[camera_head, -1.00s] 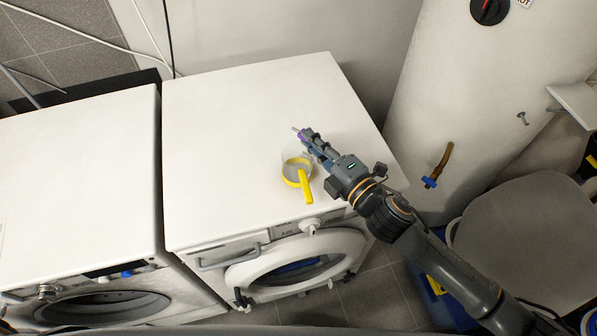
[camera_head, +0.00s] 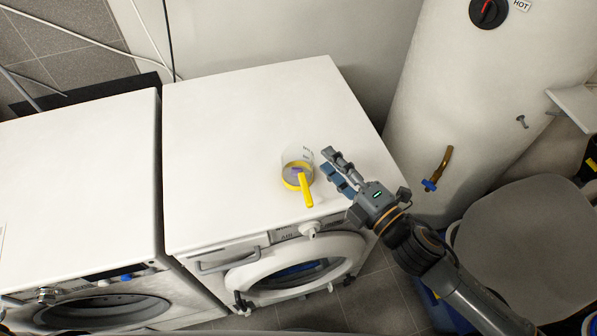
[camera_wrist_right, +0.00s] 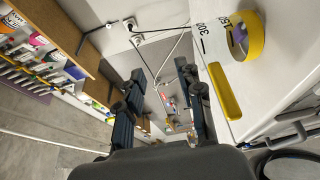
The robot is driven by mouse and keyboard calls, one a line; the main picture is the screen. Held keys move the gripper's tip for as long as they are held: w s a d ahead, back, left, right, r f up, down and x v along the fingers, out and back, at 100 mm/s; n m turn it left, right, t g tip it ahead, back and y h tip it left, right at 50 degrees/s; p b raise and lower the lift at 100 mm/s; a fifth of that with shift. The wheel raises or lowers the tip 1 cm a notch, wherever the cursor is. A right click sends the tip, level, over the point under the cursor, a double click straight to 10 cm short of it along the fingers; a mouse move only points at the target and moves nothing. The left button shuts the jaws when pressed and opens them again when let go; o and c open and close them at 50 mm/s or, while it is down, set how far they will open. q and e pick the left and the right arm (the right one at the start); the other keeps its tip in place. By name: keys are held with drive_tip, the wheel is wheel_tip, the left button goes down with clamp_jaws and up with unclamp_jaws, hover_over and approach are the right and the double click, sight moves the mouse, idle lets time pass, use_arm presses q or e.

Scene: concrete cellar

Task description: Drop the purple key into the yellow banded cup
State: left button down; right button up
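The yellow banded cup (camera_head: 291,184) stands on the white washing machine top, clear-walled with a yellow band and yellow handle pointing to the front. A small purple shape, the purple key (camera_head: 297,170), shows inside the cup; its lower part is hard to make out. My right gripper (camera_head: 333,166) is open and empty, just right of the cup and apart from it. In the right wrist view the gripper (camera_wrist_right: 162,85) shows its two fingers spread with nothing between them. The cup (camera_wrist_right: 255,38) is at the upper right there, with a purple-blue patch seen inside it. My left gripper is not in view.
The washing machine top (camera_head: 235,130) is clear around the cup. A second washing machine (camera_head: 75,190) stands at left with a gap between. A white boiler (camera_head: 450,90) stands at right, a grey chair (camera_head: 535,235) in front of it.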

drive_tip(key=shift+v, duration=2.75)
